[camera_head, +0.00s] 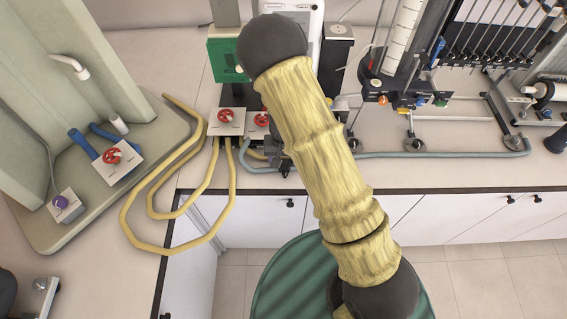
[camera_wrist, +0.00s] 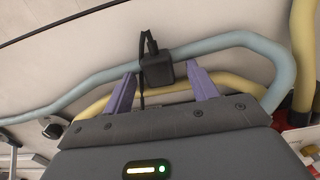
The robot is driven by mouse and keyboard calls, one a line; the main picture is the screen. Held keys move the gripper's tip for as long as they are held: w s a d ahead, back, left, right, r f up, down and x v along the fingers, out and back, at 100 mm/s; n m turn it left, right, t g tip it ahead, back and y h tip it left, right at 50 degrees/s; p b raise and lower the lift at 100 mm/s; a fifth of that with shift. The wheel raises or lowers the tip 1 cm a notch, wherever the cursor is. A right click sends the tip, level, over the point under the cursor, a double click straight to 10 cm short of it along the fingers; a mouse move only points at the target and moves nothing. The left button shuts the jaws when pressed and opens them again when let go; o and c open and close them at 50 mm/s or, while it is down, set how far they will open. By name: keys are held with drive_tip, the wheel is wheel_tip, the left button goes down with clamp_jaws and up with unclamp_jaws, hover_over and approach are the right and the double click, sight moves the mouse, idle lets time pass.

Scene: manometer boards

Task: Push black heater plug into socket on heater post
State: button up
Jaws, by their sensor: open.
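In the wrist view, a small black block with a cable (camera_wrist: 157,72), which looks like the heater plug, lies between the two purple fingers of my gripper (camera_wrist: 162,78). The fingers are apart, with a visible gap on each side of the block. The block is in front of a pale blue hose (camera_wrist: 95,82), and a dark cable hangs down on its left. In the head view my arm covers most of the gripper and the plug.
Yellow hoses (camera_head: 129,218) loop over the counter's front edge at the left. Red-knobbed valve boxes (camera_head: 229,119) stand just left of my arm. A manometer stand (camera_head: 385,85) and a pale blue hose (camera_head: 450,154) are at the right. Counter between them is partly clear.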

drive_tip(key=shift+f, duration=0.45)
drive_tip(key=c, duration=1)
